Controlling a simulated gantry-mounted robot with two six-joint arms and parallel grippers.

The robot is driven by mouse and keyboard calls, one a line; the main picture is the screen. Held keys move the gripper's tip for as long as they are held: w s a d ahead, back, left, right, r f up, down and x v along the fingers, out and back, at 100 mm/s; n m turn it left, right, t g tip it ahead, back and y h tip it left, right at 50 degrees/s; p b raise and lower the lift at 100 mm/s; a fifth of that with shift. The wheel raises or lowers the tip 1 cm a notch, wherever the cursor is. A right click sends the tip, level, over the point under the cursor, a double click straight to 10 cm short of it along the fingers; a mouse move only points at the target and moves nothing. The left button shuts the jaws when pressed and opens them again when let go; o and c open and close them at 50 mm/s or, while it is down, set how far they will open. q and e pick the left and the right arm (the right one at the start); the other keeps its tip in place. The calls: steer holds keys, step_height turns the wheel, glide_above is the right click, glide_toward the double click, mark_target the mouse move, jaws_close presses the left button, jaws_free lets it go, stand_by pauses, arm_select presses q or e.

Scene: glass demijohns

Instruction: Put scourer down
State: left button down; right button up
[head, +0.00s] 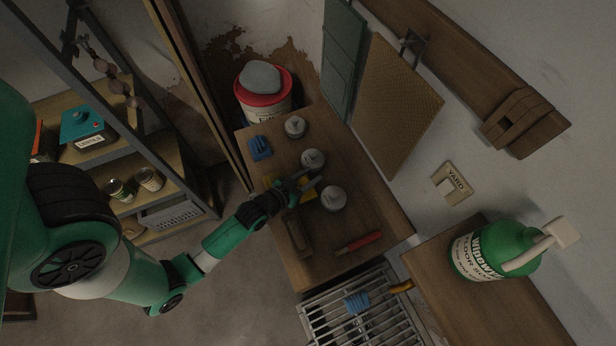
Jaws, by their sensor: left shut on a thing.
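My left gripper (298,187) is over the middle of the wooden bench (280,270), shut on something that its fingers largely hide. A yellow patch (309,194) shows at and under the fingers; it may be the scourer or a flat thing on the bench. I cannot tell whether what I hold touches the bench. Round, pale-topped vessels, possibly the demijohns, stand in a row: one at the back (295,127), one (313,159) just behind my fingers, one (333,198) to their right. My right gripper is not in view.
A blue item (260,148) lies at the bench's back left. A brown block (297,232) and a red-handled tool (358,242) lie nearer. A blue brush (357,302) lies on the metal rack (313,322). A green pump bottle (490,250) stands right. The bench's front left is clear.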

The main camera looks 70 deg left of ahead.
arm_select(q)
step_height(320, 180, up, 3)
steer(key=shift+s+d+r+p, duration=0.1)
steer(key=shift+p, duration=0.6)
steer(key=s+d+r, duration=0.9)
steer(key=s, duration=0.1)
steer(key=shift+b, duration=0.45)
steer(key=shift+s, duration=0.1)
